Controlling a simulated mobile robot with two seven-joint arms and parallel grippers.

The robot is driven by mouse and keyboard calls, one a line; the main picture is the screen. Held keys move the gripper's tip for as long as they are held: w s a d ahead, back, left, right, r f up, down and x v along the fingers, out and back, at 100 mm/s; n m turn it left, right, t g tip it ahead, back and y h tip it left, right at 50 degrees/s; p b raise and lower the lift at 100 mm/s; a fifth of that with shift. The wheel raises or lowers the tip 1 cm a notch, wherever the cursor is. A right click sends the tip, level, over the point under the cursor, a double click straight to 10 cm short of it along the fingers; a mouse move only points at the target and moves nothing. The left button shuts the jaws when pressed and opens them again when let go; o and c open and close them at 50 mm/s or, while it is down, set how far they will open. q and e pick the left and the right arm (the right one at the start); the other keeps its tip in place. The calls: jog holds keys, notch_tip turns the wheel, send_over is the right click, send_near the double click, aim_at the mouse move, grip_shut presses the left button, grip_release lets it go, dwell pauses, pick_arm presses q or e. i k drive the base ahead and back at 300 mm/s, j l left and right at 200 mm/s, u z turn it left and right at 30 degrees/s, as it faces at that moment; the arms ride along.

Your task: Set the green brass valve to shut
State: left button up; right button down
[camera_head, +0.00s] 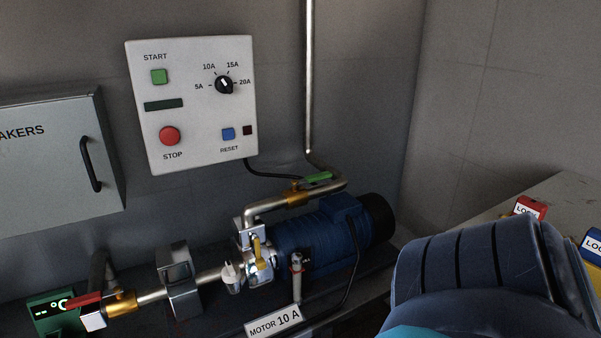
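The brass valve (297,196) with the green lever (319,177) sits on the metal pipe above the blue motor, at the middle of the head view. Its lever points right and slightly up, looking roughly in line with the pipe. Nothing touches the lever. A second brass valve (122,302) with a red lever (84,300) is on the lower pipe at the left. Neither of my grippers is in view. A dark segmented part of my arm fills the lower right, far from the green lever.
The pump and blue motor (300,246) stand below the green valve. A vertical pipe (309,80) rises behind it. A control panel (192,104) and breaker cabinet (55,165) are on the wall. Lock boxes (530,207) (592,247) are at the right.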

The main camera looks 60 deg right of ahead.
aim_at(313, 178)
jog(key=z, duration=2)
jog(key=i+j+z, duration=0.1)
jog(key=z, duration=0.3)
jog(key=j+z, duration=0.2)
jog(key=z, duration=0.25)
jog(key=i+j+z, duration=0.1)
jog(key=z, duration=0.3)
jog(key=j, duration=0.1)
